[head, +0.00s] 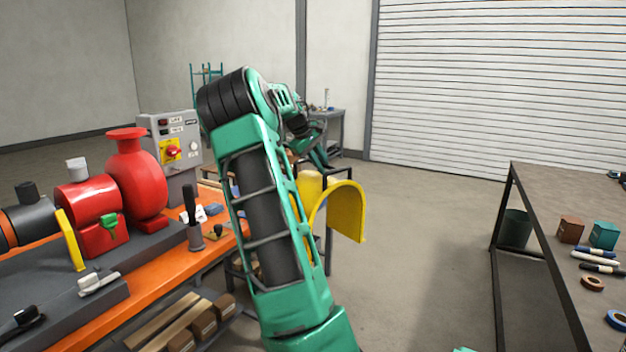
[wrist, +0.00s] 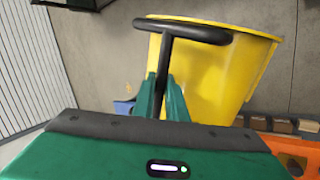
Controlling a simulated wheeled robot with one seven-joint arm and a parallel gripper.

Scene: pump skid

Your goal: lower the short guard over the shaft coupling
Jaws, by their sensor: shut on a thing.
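The short guard (head: 347,212) is a yellow arched cover, held in the air to the right of the skid in the head view. It also fills the upper right of the wrist view (wrist: 205,75). My gripper (wrist: 165,98) is shut on the black T-shaped handle (wrist: 185,30) of the guard. In the head view my arm hides part of the guard and the grip. The pump skid (head: 165,270) is at the left, with a red pump (head: 138,180) and a red block. I cannot clearly make out the shaft coupling.
A grey control box (head: 172,150) with a red knob stands behind the pump. A black upright lever (head: 192,215) rises near the skid's right side. A workbench (head: 560,215) with small boxes and tape stands at the right. Open floor lies between skid and bench.

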